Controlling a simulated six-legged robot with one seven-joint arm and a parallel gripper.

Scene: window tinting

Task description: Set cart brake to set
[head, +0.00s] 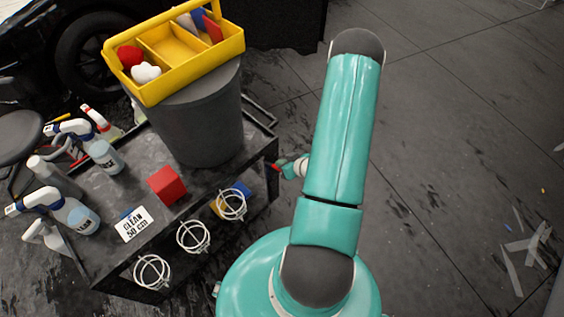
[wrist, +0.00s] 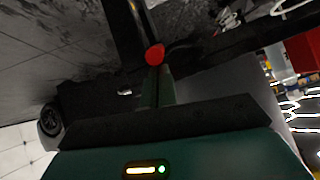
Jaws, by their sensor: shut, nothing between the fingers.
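The dark cart (head: 105,255) stands at the left in the head view. A small red piece (head: 275,167) shows at its right edge; it looks like the brake lever's knob. In the wrist view a rounded red knob (wrist: 155,55) sits at the end of a dark bar. My gripper (head: 288,168) is beside the cart's right edge, partly hidden by my arm. In the wrist view my gripper (wrist: 158,74) is shut and empty, with its fingertips right at the knob. I cannot tell whether they touch it. No brake marking is readable.
On the cart stand a grey bucket (head: 200,125) with a yellow caddy (head: 180,55) on top, a red block (head: 167,185), spray bottles (head: 75,215) and a label card (head: 132,224). White wire rings (head: 193,236) line its front side. The floor (head: 450,150) at the right is mostly clear.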

